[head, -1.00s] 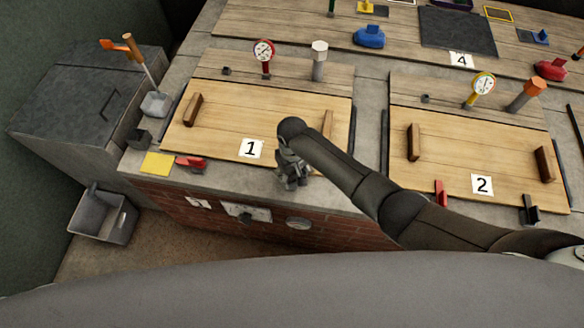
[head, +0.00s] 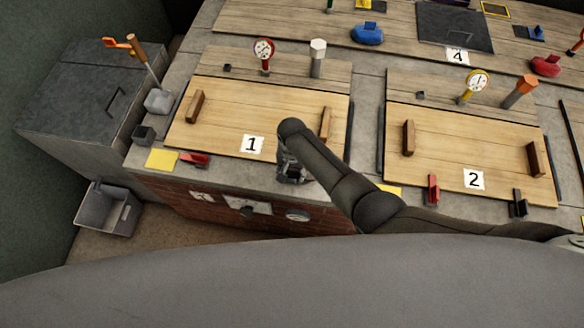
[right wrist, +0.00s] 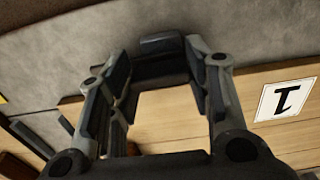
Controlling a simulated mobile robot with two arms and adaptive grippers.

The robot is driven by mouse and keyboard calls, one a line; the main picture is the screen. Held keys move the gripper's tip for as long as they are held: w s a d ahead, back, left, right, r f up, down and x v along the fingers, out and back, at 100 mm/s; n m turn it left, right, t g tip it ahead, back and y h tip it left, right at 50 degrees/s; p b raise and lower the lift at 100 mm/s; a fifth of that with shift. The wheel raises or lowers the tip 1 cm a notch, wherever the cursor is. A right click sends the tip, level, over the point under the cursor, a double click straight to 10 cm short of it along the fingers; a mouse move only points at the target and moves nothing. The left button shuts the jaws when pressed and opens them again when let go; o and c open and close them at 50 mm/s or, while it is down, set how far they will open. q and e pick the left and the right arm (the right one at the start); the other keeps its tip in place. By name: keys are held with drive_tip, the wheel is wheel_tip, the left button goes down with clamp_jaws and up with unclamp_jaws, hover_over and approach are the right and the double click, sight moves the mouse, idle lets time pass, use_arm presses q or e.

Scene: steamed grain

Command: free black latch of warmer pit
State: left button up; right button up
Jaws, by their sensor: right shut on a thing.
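My right gripper (head: 291,177) is at the front edge of the lid marked 1 (head: 215,125), right of its number card. In the right wrist view my gripper (right wrist: 160,62) is shut on a black latch (right wrist: 160,45) between its fingertips. The gripper hides this latch in the head view. The red latch (head: 196,159) of lid 1 sits at its front left. Lid 2 (head: 450,155) has a red latch (head: 432,190) and a black latch (head: 518,205) at its front. My left gripper is not in view.
A red-rimmed gauge (head: 264,48) stands behind lid 1 and a yellow one (head: 477,82) behind lid 2. Wooden handles (head: 326,123) stand up from the lids. A yellow pad (head: 161,159) lies at the counter's front left. A grey bin (head: 108,212) is on the floor.

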sight(292, 170)
drive_tip(key=shift+w, duration=0.1)
idle(0.4)
drive_tip(key=o, duration=1.5)
drive_tip(key=shift+c, duration=0.2)
drive_tip(key=shift+r, duration=0.1)
wheel_tip(292, 170, up, 12)
